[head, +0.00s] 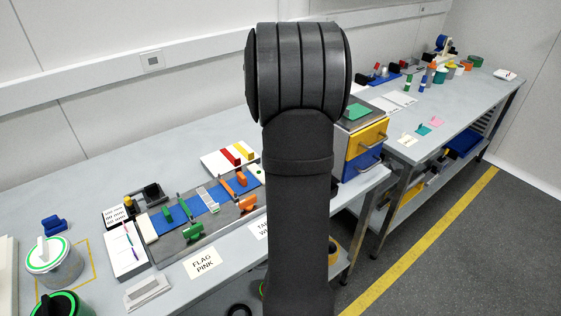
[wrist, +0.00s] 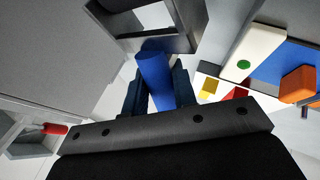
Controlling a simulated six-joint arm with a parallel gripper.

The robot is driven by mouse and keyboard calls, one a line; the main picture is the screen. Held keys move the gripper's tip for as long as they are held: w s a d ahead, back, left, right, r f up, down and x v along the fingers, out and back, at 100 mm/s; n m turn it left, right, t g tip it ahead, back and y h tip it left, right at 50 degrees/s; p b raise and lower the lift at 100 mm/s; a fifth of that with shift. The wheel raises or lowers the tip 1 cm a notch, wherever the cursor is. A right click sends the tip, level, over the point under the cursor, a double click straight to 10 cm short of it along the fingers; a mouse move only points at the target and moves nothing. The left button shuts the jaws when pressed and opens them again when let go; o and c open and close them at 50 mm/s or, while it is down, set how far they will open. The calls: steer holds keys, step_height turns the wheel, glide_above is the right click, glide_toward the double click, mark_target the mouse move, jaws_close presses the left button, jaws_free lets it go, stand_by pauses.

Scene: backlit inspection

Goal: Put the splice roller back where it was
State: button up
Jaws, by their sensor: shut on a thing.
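In the wrist view my gripper (wrist: 156,92) is shut on a blue cylinder (wrist: 153,70), which looks like the splice roller. The cylinder lies between the two dark blue fingers, and its far end reaches toward a grey open-framed holder (wrist: 150,17). I cannot tell whether it touches the holder. In the head view my arm stands in the middle of the picture, and neither my gripper nor the held cylinder can be made out.
The wrist view shows a white block with a green dot (wrist: 256,52) and an orange block (wrist: 297,84) at right. The head view shows a splice board (head: 190,245), a drawer unit (head: 362,150), a white pot (head: 60,268) and a FLAG PINK card (head: 202,262).

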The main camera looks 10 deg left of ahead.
steer(key=shift+w+a+f, duration=0.25)
steer(key=shift+a+f, duration=0.15)
steer(key=shift+a, duration=0.25)
steer(key=shift+f, duration=2)
steer(key=shift+f, duration=0.1)
steer(key=o, duration=1)
steer(key=shift+f, duration=0.1)
steer(key=shift+r, duration=0.3)
steer(key=v, duration=1.2)
steer(key=shift+w+f, duration=0.1)
steer(key=shift+f, duration=0.05)
